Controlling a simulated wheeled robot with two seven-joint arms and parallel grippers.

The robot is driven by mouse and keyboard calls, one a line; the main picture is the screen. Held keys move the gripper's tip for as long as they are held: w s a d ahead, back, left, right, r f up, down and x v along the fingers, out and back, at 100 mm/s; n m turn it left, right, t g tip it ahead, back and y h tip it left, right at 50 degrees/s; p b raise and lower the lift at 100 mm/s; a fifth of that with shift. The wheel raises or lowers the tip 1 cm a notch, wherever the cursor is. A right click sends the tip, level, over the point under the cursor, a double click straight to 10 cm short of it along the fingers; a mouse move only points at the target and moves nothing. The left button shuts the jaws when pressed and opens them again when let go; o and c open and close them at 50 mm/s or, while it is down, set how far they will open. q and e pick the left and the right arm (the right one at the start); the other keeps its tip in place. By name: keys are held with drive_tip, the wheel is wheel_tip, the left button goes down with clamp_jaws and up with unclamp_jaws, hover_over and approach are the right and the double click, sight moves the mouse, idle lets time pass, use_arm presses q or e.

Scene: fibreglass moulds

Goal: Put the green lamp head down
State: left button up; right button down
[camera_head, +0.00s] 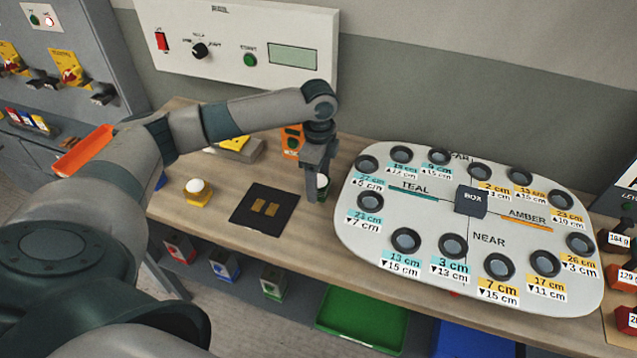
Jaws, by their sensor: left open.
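My left gripper (314,186) reaches down to the wooden table, fingers open, just left of the white board. The green lamp head (323,184), with a pale top and a dark green base, is right at the fingers and partly hidden by them. It appears to stand on the tabletop; whether the fingers touch it I cannot tell. A similar lamp head (197,190) with a white dome and yellow base stands farther left. A black plate (248,222) with two gold pads lies between them. My right gripper is out of view.
The white board (400,268) with dark round sockets and a dark box (471,200) fills the table's right side. An orange device (291,141) stands behind the gripper. A control panel (285,22) is on the wall. Green (362,332) and blue (470,343) bins are below the front edge.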

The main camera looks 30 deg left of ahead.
use_arm(q)
drive_tip(key=shift+f, duration=0.5)
drive_tip(key=c, duration=1.3)
drive_tip(key=shift+r, duration=0.2)
